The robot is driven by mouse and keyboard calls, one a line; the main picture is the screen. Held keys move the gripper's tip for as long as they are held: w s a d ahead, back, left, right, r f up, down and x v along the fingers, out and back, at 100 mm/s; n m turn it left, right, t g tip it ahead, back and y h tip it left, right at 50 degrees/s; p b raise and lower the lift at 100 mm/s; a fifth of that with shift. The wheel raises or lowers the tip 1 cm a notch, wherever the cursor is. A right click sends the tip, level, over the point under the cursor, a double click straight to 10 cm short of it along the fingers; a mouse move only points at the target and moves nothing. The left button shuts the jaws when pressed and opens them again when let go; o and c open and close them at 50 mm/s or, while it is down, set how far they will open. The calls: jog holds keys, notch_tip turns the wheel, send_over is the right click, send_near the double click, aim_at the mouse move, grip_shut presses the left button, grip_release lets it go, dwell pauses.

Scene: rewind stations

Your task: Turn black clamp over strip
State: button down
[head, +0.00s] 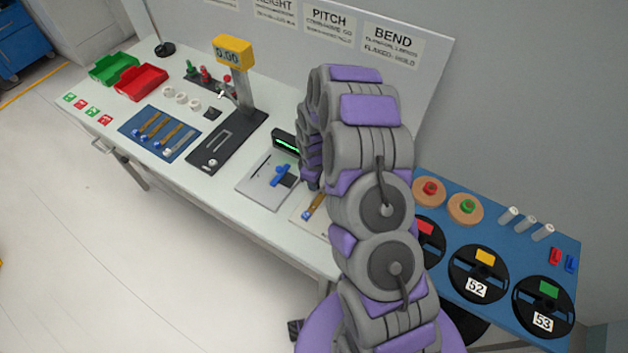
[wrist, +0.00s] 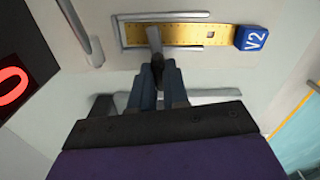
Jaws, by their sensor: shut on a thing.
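In the wrist view a gold strip (wrist: 195,35) with a blue end block (wrist: 251,38) marked V2 lies in a metal frame on a pale plate. My gripper (wrist: 161,84) is at the strip's near side, its fingers shut on the dark clamp (wrist: 158,66). A grey tongue (wrist: 154,40) extends from the clamp across the strip's left part. I cannot tell whether it presses on the strip. In the head view the strip's end (head: 316,205) shows beside my arm; my gripper and the clamp are hidden behind the arm.
A red-lit display (wrist: 12,88) stands left in the wrist view. In the head view, a grey fixture with a blue part (head: 281,175) and a black gauge stand (head: 228,142) are left of my arm. A blue table (head: 480,227) with reels is at right.

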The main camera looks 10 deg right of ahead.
jog(key=shift+w+r+m, duration=0.1)
jog(key=shift+w+m, duration=0.1)
jog(key=shift+m, duration=0.5)
jog(key=c, duration=1.1)
grip_release()
jog(key=shift+s+a, duration=0.1)
notch_tip(320, 180, up, 17)
jog(key=shift+r+p, duration=0.1)
jog(key=shift+p, duration=0.55)
